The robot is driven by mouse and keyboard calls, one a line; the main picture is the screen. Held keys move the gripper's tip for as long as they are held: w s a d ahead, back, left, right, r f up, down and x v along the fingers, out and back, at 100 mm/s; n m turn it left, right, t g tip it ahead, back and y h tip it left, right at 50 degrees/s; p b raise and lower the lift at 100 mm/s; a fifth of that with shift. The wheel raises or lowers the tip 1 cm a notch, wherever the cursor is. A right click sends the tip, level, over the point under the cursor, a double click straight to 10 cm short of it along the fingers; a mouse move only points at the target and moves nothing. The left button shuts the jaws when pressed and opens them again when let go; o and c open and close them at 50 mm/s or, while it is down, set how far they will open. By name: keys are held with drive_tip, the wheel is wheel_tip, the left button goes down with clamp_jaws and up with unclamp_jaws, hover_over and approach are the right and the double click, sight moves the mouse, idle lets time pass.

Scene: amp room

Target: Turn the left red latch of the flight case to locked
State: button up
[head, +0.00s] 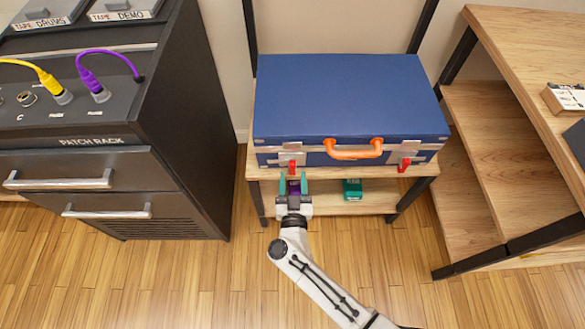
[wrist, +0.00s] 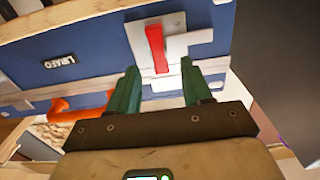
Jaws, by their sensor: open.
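The blue flight case (head: 350,95) stands on a wooden shelf unit, with an orange handle (head: 353,148) on its front. Its left red latch (head: 292,167) hangs roughly upright on a silver plate. In the wrist view the left red latch (wrist: 156,50) stands nearly upright, slightly tilted, just ahead of the fingers. The right red latch (head: 404,164) is to the right of the handle. My gripper (head: 293,180) is open, in front of the left latch. In the wrist view my gripper (wrist: 157,88) has its green fingers apart, with no contact on the latch visible.
The dark patch rack (head: 115,140) stands left of the case, its drawer handles sticking out. A wooden stepped desk (head: 500,150) is at the right. A green box (head: 352,188) and a partly hidden purple thing are on the lower shelf. Floor in front is open.

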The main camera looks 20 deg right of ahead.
sight(293, 169)
drive_tip(key=shift+b+x, duration=0.5)
drive_tip(key=shift+x, duration=1.75)
clamp_jaws()
